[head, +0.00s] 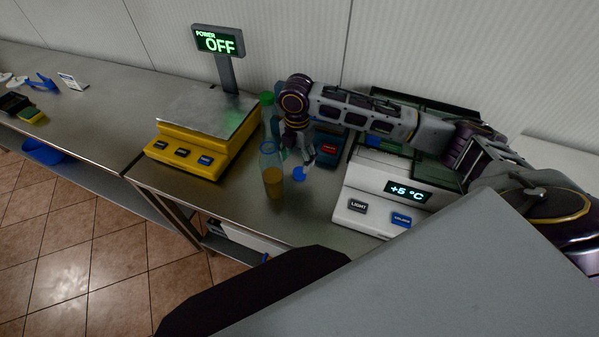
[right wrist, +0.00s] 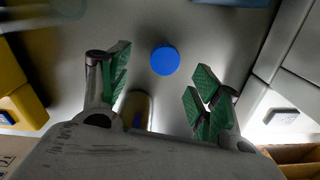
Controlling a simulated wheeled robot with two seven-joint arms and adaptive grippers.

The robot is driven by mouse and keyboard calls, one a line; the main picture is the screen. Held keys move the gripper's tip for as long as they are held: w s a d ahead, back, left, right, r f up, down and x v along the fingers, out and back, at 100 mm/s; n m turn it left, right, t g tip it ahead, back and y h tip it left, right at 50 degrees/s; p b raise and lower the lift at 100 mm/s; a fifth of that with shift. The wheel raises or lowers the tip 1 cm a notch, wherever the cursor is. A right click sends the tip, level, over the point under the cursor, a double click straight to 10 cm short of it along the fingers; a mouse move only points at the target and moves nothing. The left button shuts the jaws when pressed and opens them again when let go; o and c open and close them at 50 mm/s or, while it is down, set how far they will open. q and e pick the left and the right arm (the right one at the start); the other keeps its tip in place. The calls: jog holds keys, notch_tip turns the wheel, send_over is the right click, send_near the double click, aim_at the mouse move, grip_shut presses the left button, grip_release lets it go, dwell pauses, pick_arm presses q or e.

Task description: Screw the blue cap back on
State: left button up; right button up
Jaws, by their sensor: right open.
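The blue cap (head: 299,173) lies on the steel counter just right of a clear bottle (head: 273,180) that stands upright with amber liquid in its lower part. The bottle's top looks bluish, but I cannot make out its mouth. My right gripper (head: 305,156) is above and close to the cap, pointing down. In the right wrist view the blue cap (right wrist: 165,60) shows as a round disc beyond the open, empty green-padded fingers (right wrist: 160,95), apart from them. My left gripper is not in view.
A yellow scale (head: 190,165) stands left of the bottle. A green-capped bottle (head: 267,100) stands behind it. A white cooler unit (head: 370,212) reading +5 °C is close on the right. Bare counter (head: 230,200) lies in front of the bottle.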

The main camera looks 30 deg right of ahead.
aim_at(299, 171)
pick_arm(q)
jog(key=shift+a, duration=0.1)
pick_arm(e)
jog(key=shift+s+d+f, duration=0.1)
jog(key=shift+s+f, duration=0.1)
jog(key=shift+f, duration=0.9)
jog(key=shift+s+d+f, duration=0.1)
jog(key=shift+s+f, duration=0.05)
jog(key=shift+f, duration=1.35)
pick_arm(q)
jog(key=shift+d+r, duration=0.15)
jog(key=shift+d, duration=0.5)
pick_arm(e)
jog(key=c, duration=0.7)
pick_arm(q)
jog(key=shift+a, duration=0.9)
pick_arm(e)
jog(key=shift+c, duration=0.2)
